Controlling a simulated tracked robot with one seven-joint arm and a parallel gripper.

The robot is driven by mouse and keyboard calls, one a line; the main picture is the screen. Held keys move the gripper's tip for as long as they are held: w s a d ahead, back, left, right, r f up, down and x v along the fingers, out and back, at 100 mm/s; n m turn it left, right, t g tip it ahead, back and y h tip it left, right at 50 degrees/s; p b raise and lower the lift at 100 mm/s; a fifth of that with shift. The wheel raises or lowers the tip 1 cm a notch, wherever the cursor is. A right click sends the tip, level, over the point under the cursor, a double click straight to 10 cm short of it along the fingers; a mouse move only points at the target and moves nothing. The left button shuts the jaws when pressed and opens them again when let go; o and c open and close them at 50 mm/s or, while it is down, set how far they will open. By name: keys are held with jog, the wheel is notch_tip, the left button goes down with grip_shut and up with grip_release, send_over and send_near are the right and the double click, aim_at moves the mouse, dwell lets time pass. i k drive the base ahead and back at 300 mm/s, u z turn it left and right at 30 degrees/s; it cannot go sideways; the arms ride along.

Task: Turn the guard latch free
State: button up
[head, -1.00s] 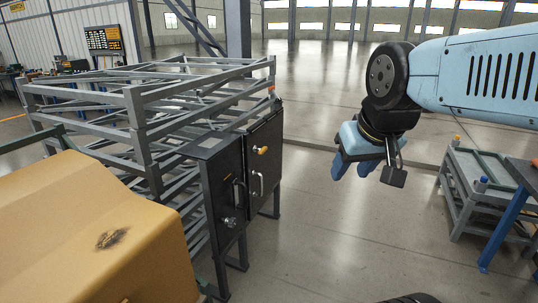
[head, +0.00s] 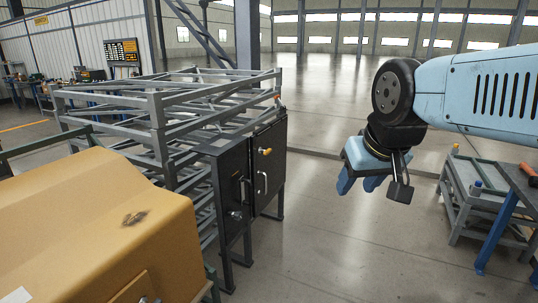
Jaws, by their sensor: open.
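A black cabinet (head: 230,195) stands left of centre at the end of a grey metal rack. An orange knob (head: 265,151) and a pale bar handle (head: 262,184) are on its door. A silver fitting (head: 236,214) and a dark handle sit on its nearer panel. I cannot tell which of these, if any, is the guard latch. My gripper (head: 358,185) hangs from my blue arm right of centre. Its blue fingers point down, open and empty, clear of the cabinet with a gap of floor showing between in the picture.
A large yellow cover (head: 95,225) with a dark scuff fills the lower left. The grey rack (head: 150,105) stands behind the cabinet. A grey cart (head: 470,195) and a blue-legged table (head: 500,230) stand at the right. The floor between is clear.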

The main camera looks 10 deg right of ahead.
aim_at(266, 152)
jog(key=u, duration=0.1)
jog(key=i, duration=0.95)
jog(key=z, duration=0.05)
